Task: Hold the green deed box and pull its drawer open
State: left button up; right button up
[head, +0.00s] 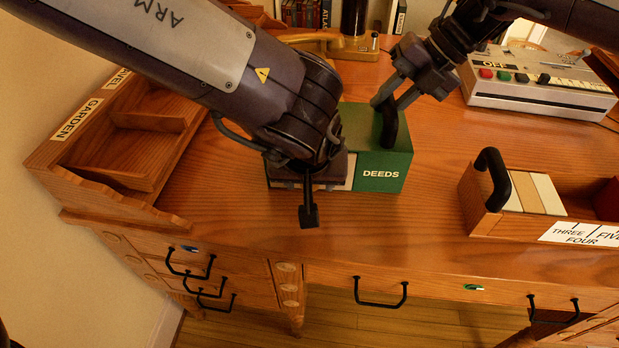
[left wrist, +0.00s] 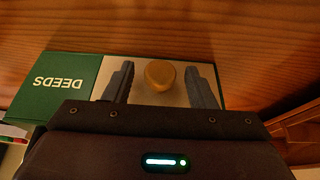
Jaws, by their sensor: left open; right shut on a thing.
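The green deed box (head: 384,172), labelled DEEDS, stands on the desk. Its black top handle (head: 388,124) is between the fingers of my right gripper (head: 392,98), which is shut on it. My left gripper (head: 309,214) is at the box's front and hides much of it in the head view. In the left wrist view the pale drawer front (left wrist: 145,92) has a round wooden knob (left wrist: 160,76). The knob sits between the open fingers of my left gripper (left wrist: 160,84), with a gap on each side.
A wooden tray (head: 487,222) with a black handle stands on the right. A cream machine with coloured buttons (head: 540,92) is behind it. A wooden sorter (head: 70,152) labelled GARDEN is on the left. The desk in front of the box is clear.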

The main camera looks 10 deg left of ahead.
pick_arm(q)
grip_shut()
jog(key=s, duration=0.8)
jog(key=shift+s+d, duration=0.15)
jog(key=shift+d, duration=0.2)
pick_arm(e)
jog(key=shift+r, duration=0.1)
pick_arm(q)
jog(key=shift+s, duration=0.35)
pick_arm(e)
jog(key=shift+w, duration=0.1)
pick_arm(q)
grip_release()
jog(key=v, duration=1.2)
